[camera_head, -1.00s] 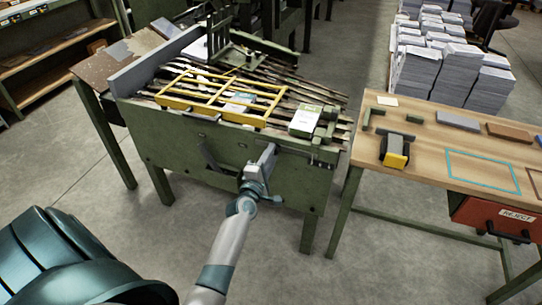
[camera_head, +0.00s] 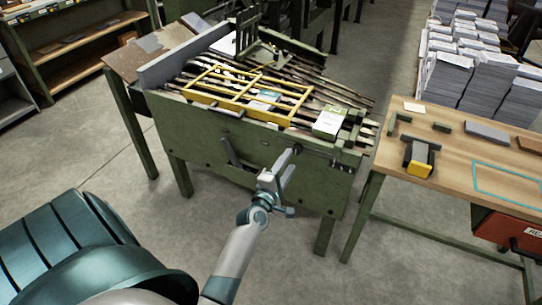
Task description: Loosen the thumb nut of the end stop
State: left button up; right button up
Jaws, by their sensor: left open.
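The green gathering machine (camera_head: 205,135) stands ahead, with dark slats and a yellow frame (camera_head: 245,92) on top. At its right end are small green blocks and rails (camera_head: 352,135) that look like stop parts; I cannot make out which is the end stop, and no thumb nut shows clearly at this size. My left gripper (camera_head: 288,160) is open in front of the machine's front panel, below the right end of the slats. I see nothing between its fingers. My right gripper is not in view.
A white-and-green booklet stack (camera_head: 328,122) sits at the slats' right end. A wooden table (camera_head: 470,160) at the right holds a yellow-and-black tool (camera_head: 419,158) and several small blocks. A red reject bin (camera_head: 505,232) hangs under it. A floor gap separates machine and table.

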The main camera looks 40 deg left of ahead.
pick_arm(q)
jog(key=v, duration=1.3)
jog(key=shift+b, duration=0.35)
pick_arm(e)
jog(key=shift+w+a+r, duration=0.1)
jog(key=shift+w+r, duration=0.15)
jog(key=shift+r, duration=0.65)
pick_arm(q)
jog(key=shift+a, duration=0.1)
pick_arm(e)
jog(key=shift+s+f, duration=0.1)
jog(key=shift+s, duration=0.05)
